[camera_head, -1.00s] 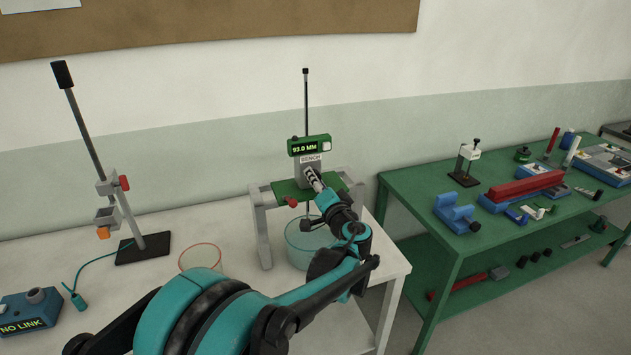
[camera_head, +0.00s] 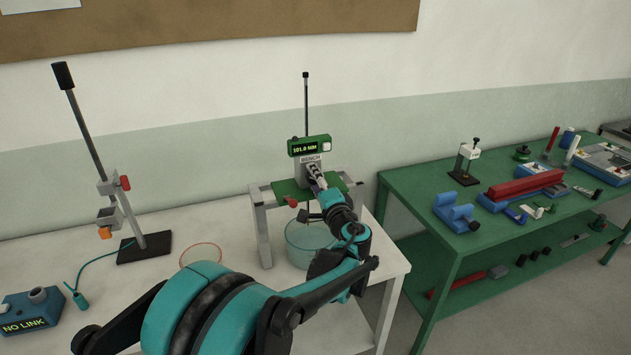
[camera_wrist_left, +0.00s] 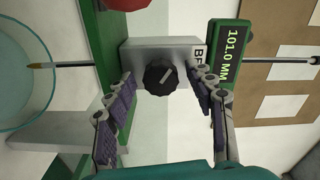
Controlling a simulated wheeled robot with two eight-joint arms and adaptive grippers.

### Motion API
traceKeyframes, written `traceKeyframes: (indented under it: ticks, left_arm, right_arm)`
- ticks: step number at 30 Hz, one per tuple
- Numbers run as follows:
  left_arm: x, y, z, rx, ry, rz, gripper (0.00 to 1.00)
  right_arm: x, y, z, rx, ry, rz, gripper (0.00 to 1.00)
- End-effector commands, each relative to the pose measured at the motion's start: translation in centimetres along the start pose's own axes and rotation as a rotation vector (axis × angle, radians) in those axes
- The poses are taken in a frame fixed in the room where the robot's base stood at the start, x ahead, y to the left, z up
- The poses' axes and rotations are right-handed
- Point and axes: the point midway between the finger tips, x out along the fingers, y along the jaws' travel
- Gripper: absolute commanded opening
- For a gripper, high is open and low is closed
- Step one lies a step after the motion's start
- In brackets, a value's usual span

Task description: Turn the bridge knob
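The bridge knob (camera_wrist_left: 160,77) is a black ridged dial with a pale pointer line, on the front of the grey block (camera_wrist_left: 137,52) labelled BENCH. My left gripper (camera_head: 312,172) is in front of this block in the head view and hides the knob there. In the left wrist view its two fingers (camera_wrist_left: 160,84) are spread on either side of the knob, with a visible gap to it on both sides. The green display (camera_head: 309,146) above the block reads 101.0 MM. My right gripper is not in view.
The block sits on a green plate across a grey bridge frame (camera_head: 262,232). A glass bowl (camera_head: 303,254) stands under it, with a thin rod reaching down. A stand with a tilted rod (camera_head: 88,135) is at the left. A green tool table (camera_head: 419,190) is at the right.

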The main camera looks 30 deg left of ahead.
Motion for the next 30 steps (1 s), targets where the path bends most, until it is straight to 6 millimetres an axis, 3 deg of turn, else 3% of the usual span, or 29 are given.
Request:
traceKeyframes:
  ticks: [8, 11, 21, 30]
  left_arm:
    - [-0.5, 0.0, 0.0, 0.000, 0.001, 0.000, 0.54]
    - [-1.8, 0.0, -0.1, 0.000, 0.003, 0.000, 0.54]
    - [-9.0, 0.0, -0.1, 0.000, 0.005, 0.001, 0.54]
    - [-11.9, 0.0, 0.0, 0.000, 0.000, 0.000, 0.54]
  right_arm:
    - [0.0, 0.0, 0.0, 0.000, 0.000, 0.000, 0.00]
    - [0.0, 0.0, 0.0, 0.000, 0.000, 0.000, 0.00]
    - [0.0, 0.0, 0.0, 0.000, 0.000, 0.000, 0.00]
    - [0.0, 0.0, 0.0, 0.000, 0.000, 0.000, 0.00]
